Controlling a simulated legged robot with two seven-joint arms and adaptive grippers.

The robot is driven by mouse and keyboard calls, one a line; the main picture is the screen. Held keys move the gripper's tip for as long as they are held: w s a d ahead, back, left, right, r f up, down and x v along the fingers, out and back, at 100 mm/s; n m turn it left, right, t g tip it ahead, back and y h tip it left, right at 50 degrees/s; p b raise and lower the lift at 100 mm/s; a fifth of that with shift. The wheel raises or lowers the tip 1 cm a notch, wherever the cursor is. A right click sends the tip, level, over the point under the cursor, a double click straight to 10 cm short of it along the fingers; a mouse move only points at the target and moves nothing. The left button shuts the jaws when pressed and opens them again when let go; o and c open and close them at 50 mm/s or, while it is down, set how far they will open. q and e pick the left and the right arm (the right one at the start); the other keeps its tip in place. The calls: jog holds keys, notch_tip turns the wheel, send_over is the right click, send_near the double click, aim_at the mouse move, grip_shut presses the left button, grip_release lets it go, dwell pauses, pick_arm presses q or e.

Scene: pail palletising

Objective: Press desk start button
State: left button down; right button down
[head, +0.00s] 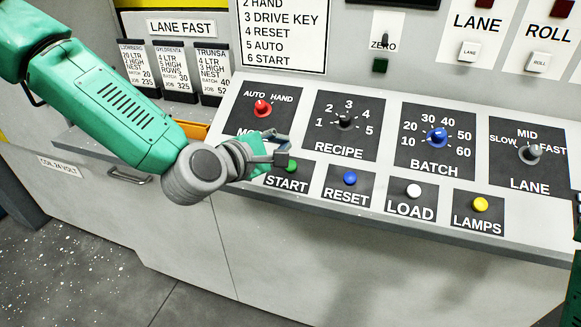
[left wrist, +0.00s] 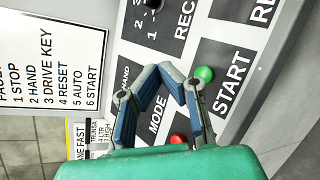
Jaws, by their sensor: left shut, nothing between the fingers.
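The green START button (head: 291,165) sits on its black label plate at the front left of the sloped desk. It also shows in the left wrist view (left wrist: 204,74), to the right of my fingertips. My left gripper (head: 284,150) is shut and empty, just above and beside the button in the head view. I cannot tell the height of the tips over the desk. My right gripper is not in view.
The red MODE knob (head: 262,108) stands close behind my left gripper. The blue RESET button (head: 350,178), white LOAD button (head: 414,190) and yellow LAMPS button (head: 480,204) line the front to the right. RECIPE (head: 345,122) and BATCH (head: 436,137) knobs stand behind them.

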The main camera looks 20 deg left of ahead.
aim_at(291, 166)
pick_arm(q)
jog(key=w+f+b, duration=0.1)
jog(key=f, duration=0.1)
jog(key=w+f+b, duration=0.1)
jog(key=f+b, duration=0.1)
jog(key=w+f+b, duration=0.2)
jog(key=shift+f, duration=0.4)
jog(key=shift+f, duration=0.1)
dwell(1.1)
jog(key=shift+w+d+f, duration=0.1)
jog(key=shift+f, duration=0.1)
jog(key=shift+w+f+b, duration=0.2)
jog(key=shift+f+b, duration=0.15)
jog(key=shift+b, duration=0.25)
dwell(0.4)
jog(key=shift+r, duration=0.1)
dwell(0.3)
jog(key=shift+s+r+p, duration=0.4)
jog(key=shift+r+p, duration=0.2)
jog(key=shift+r, duration=0.05)
